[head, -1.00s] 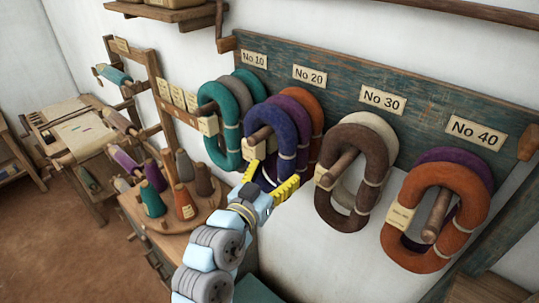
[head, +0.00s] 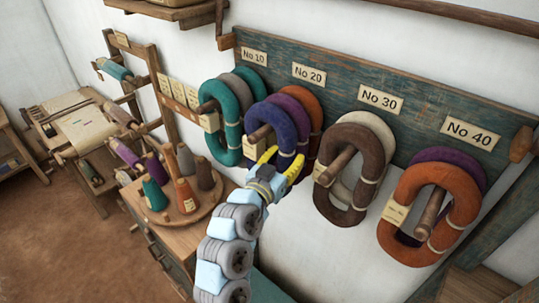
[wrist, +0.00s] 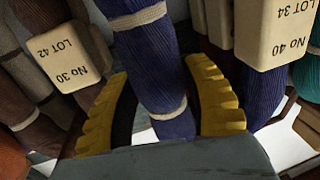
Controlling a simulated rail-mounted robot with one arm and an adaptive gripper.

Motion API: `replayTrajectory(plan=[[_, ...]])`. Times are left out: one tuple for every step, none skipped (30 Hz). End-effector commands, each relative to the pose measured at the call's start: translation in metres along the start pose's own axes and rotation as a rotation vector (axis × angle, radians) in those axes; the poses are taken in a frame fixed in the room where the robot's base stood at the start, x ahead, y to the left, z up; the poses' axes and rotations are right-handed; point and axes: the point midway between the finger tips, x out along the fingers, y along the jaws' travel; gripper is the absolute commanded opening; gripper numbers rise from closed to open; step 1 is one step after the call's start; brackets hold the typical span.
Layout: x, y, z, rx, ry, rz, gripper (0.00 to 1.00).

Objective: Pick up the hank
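A dark blue hank (head: 288,128) hangs as the front ring on the peg under the No 20 sign (head: 309,73). My gripper (head: 281,162) is at its lower part, with yellow fingers apart. In the wrist view my gripper (wrist: 158,108) has one finger on each side of a strand of the blue hank (wrist: 152,65), which is bound with pale ties. Gaps show beside the strand, so the fingers are not closed on it. A tag (wrist: 274,35) in the wrist view reads No 40, LOT 34.
Purple and orange (head: 313,108) hanks hang behind the blue one. Teal hanks (head: 226,108) hang left; brown (head: 366,150) and orange (head: 444,190) hanks hang right. A brown hank's tag (wrist: 48,62) is close by in the wrist view. Cones stand on a round tray (head: 160,217) at lower left.

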Motion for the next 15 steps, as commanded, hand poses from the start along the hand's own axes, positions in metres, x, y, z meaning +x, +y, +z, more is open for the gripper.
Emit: replayTrajectory(plan=[[-0.0001,0.0,-0.0001,0.0,0.0,0.0,0.29],[-0.0001,-0.0001,-0.0001,0.0,0.0,0.0,0.2],[-0.0001,-0.0001,-0.0001,0.0,0.0,0.0,0.09],[-0.0001,0.0,-0.0004,0.0,0.001,0.0,0.08],[-0.0002,0.0,-0.0003,0.0,0.0,0.0,0.08],[-0.0002,0.0,-0.0003,0.0,0.0,0.0,0.08],[-0.0002,0.0,-0.0004,0.0,0.001,0.0,0.08],[-0.0002,0.0,-0.0004,0.0,0.001,0.0,0.08],[-0.0002,0.0,-0.0005,0.0,0.001,0.0,0.08],[-0.0002,0.0,-0.0008,0.0,0.001,0.0,0.08],[-0.0002,0.0,-0.0013,0.0,0.001,0.0,0.08],[-0.0002,-0.0001,-0.0027,0.001,0.002,0.0,0.08],[-0.0002,-0.0001,-0.0042,0.001,0.002,0.0,0.08],[-0.0002,-0.0002,-0.0063,0.001,0.002,0.0,0.08],[-0.0003,-0.0002,-0.0099,0.002,0.003,0.0,0.08]])
